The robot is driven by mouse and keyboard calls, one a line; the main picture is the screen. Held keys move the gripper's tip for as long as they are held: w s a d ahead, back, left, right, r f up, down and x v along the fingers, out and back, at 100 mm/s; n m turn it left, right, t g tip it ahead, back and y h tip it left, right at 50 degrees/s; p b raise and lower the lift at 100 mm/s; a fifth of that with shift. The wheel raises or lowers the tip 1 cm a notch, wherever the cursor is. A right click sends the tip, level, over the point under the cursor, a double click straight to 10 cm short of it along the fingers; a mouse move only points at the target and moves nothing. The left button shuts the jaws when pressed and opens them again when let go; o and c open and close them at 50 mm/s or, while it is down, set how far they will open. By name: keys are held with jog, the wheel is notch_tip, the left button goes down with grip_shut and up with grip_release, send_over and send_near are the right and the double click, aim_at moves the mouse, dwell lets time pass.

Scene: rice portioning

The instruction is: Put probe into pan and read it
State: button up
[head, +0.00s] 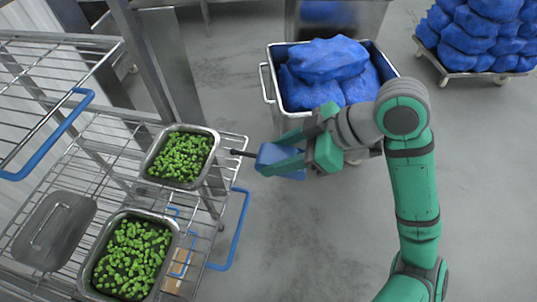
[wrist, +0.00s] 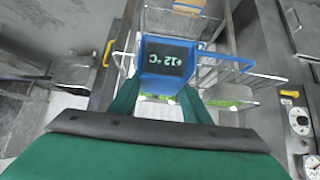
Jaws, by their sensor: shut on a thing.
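My gripper (head: 285,163) is shut on a blue probe (head: 269,154) and holds it in the air right of the wire rack. The probe's dark thin tip points left toward the upper pan (head: 214,147), close to its right rim. I cannot tell whether the tip is over the rim. This steel pan holds green pieces. A second open pan (head: 87,284) with green pieces stands nearer. In the wrist view the probe (wrist: 148,63) shows its dark display, which reads +12 °C upside down. The probe's tip is hidden there.
A lidded steel pan (head: 52,231) sits on the wire rack (head: 107,150) at left. Blue rack handles (head: 240,228) stick out toward the floor. A bin (head: 267,83) of blue sacks stands behind my gripper, with stacked blue sacks (head: 485,35) at far right. The floor at lower middle is clear.

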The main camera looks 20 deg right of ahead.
aim_at(278, 155)
jog(key=shift+r, duration=2.85)
